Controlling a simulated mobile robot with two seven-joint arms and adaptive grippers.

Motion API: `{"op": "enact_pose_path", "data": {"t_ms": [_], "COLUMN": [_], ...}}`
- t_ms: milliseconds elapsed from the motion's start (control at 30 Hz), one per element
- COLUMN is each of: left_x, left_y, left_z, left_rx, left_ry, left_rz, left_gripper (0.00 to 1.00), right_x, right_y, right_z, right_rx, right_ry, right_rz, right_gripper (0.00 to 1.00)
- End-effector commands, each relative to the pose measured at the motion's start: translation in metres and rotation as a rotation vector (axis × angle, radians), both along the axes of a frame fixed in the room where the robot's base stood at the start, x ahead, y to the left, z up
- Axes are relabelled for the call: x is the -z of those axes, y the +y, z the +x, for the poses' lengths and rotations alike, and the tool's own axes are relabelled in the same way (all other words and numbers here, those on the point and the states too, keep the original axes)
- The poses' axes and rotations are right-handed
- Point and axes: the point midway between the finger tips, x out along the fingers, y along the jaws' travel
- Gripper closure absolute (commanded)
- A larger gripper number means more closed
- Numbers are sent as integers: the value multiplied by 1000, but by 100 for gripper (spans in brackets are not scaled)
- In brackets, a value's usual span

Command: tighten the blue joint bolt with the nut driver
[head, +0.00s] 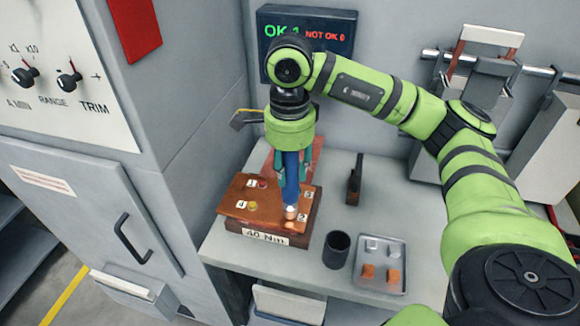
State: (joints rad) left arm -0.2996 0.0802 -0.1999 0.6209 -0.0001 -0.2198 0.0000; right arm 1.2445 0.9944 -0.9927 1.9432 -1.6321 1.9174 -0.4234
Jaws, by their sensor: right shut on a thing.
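My right gripper (291,168) points down and is shut on the nut driver (291,187), which has a blue shaft and stands upright. A red bolt (263,183) is by label 1 and a yellow bolt (252,205) by label 4. No blue bolt head shows; the driver and gripper hide part of the plate. My left gripper is not in view.
The plate rests on a block marked 40 Nm (264,238) on the grey bench (225,245). To its right are a black cup (337,250), a tray (367,284) with small white and orange pieces, and a dark upright tool (354,182). A screen (330,34) reads OK 1, NOT OK 0.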

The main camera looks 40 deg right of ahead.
Motion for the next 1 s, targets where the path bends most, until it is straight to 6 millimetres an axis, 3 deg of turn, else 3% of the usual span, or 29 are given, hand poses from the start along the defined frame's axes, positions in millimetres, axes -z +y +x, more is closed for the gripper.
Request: {"op": "enact_pose_path", "data": {"t_ms": [1000], "left_x": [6], "left_y": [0], "left_z": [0], "left_rx": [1], "left_ry": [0], "left_rz": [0], "left_gripper": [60], "right_x": [1], "right_y": [0], "right_z": [0], "right_rx": [0], "right_ry": [-2], "right_rz": [1], "right_gripper": [100]}}
